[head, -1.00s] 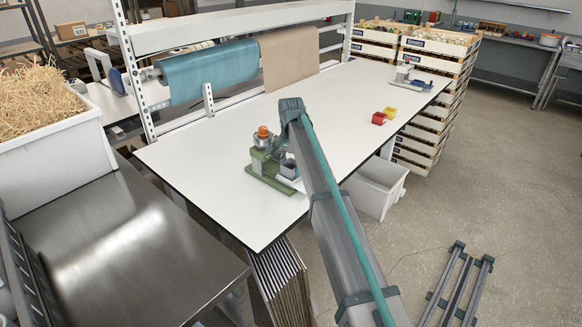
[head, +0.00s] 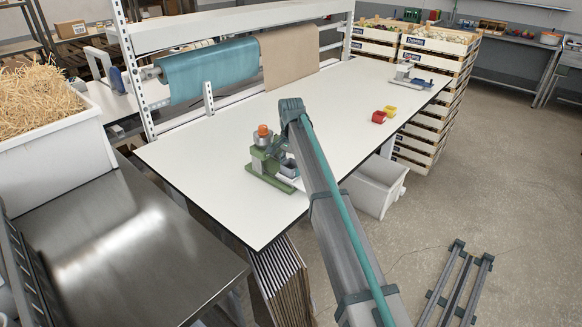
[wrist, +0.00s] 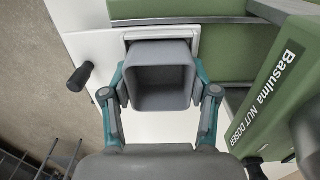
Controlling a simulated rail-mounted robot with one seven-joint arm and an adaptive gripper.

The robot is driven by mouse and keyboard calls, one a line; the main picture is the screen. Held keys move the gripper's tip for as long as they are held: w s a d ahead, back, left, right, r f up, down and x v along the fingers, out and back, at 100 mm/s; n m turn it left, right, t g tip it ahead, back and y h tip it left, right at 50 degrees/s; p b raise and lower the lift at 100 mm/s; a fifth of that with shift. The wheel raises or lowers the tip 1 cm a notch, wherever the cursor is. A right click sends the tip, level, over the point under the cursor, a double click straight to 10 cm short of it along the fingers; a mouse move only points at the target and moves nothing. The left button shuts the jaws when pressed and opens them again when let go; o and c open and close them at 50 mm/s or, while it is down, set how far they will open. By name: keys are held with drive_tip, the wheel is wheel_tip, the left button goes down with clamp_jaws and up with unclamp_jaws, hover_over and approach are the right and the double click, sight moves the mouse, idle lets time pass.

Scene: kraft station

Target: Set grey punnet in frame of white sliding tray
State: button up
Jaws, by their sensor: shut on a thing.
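The grey punnet (wrist: 160,88) is between the two teal-and-grey fingers of my gripper (wrist: 161,94) in the wrist view. My gripper is shut on it, and the punnet looks empty. The white sliding tray (wrist: 194,34) shows as a pale frame around the punnet's far side, beside the green nut doser (wrist: 262,103). I cannot tell whether the punnet is fully seated in the frame. In the head view the punnet (head: 289,168) is a small grey shape next to the nut doser (head: 262,154).
The white worktable (head: 215,150) is mostly clear. A black knob (wrist: 80,76) stands left of the punnet in the wrist view.

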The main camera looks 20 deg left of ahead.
drive_tip(key=o, duration=1.1)
drive_tip(key=shift+c, duration=0.2)
wheel_tip(320, 180, up, 8)
drive_tip(key=p, duration=0.3)
drive_tip(key=shift+p, duration=0.4)
drive_tip(key=shift+d+f, duration=0.1)
drive_tip(key=shift+f, duration=0.05)
